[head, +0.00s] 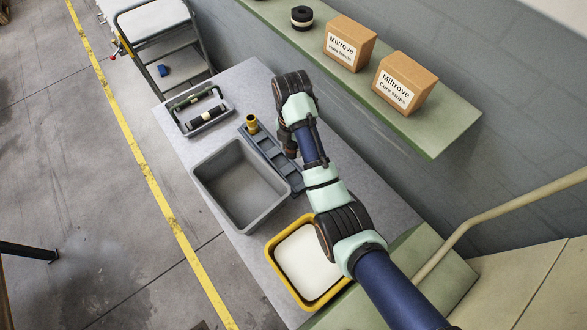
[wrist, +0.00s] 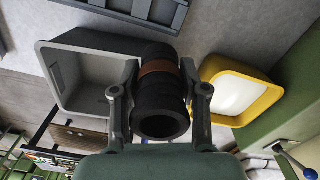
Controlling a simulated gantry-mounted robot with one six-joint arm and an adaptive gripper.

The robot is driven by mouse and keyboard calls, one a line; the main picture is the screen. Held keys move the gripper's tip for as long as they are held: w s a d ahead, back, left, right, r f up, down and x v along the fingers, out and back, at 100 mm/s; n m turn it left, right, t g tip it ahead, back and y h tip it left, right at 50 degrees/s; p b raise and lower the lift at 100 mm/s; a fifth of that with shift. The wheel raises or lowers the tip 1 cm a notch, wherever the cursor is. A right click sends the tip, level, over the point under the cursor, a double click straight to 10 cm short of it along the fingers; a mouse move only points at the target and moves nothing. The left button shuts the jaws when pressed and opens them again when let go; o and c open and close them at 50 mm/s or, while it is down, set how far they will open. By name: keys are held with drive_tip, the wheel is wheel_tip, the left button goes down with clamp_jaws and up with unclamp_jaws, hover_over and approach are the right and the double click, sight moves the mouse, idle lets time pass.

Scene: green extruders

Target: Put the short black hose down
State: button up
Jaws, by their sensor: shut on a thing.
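The short black hose (wrist: 160,97) is a thick black tube with a brown band around it. In the wrist view its open end points toward the camera. My gripper (wrist: 160,92) is shut on it, with one finger on each side. In the head view, my gripper and the hose are mostly hidden by my arm, beside the slotted grey tray and above the table. I cannot tell how high the hose is.
On the table (head: 220,85) stand an empty grey bin (head: 205,163), a slotted grey tray (head: 257,150) holding a yellow part (head: 252,123), a yellow-rimmed tray (head: 275,245) and a grey carrier (head: 224,113) with dark cylinders. A green shelf (head: 440,135) holds two boxes and a black roll.

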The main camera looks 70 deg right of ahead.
drive_tip(key=shift+n, duration=0.3)
drive_tip(key=f+b, duration=0.2)
drive_tip(key=f, duration=0.3)
drive_tip(key=f+b, duration=0.3)
drive_tip(key=f, duration=0.2)
drive_tip(key=f+b, duration=0.3)
drive_tip(key=f, duration=0.2)
drive_tip(key=shift+s+d+f, duration=0.15)
drive_tip(key=shift+s+d, duration=0.2)
drive_tip(key=shift+s, duration=0.05)
drive_tip(key=shift+f+b, duration=0.45)
drive_tip(key=shift+f, duration=1.95)
drive_tip(key=shift+f, duration=0.2)
drive_tip(key=o, duration=1.2)
